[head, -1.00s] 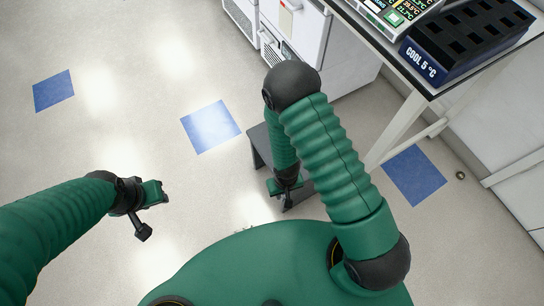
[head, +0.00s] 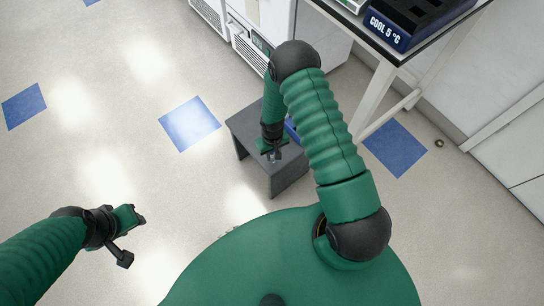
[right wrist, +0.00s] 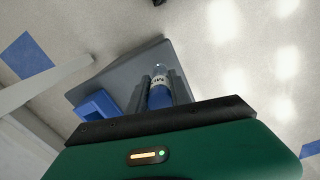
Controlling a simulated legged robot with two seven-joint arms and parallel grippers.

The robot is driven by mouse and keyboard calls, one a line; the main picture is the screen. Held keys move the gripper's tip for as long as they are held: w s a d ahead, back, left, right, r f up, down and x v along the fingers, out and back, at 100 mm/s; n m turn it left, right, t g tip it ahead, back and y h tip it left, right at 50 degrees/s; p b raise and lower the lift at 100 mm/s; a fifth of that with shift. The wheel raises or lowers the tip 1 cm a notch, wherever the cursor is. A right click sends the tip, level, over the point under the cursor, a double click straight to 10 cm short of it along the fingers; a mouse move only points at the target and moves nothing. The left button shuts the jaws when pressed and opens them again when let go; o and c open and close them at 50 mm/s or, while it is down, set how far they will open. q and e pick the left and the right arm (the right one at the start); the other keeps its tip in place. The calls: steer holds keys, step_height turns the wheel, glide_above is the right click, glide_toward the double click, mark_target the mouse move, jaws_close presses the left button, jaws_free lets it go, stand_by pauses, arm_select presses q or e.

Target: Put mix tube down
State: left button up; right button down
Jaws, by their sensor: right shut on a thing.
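My right gripper (head: 274,156) is over the low grey stool (head: 247,128) in the head view. In the right wrist view its two dark fingers (right wrist: 160,86) are shut on the mix tube (right wrist: 160,95), which is blue with a white printed label. The stool's grey top (right wrist: 125,75) lies beneath them. A blue open holder (right wrist: 98,106) sits on the stool to the left of the tube, apart from it; a sliver of blue (head: 291,130) shows behind my right arm in the head view. My left gripper (head: 138,216) hangs empty over the floor; its finger gap is unclear.
A bench with a dark rack labelled COOL 5 °C (head: 408,24) stands at the upper right. Its white leg (head: 375,100) is near the stool's right side. White cabinets (head: 270,30) stand behind the stool. The floor to the left is clear.

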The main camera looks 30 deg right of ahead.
step_height(320, 180, down, 2)
steer(key=shift+f, duration=0.4)
steer(key=shift+d+r, duration=0.1)
steer(key=c, duration=1.2)
jaws_free()
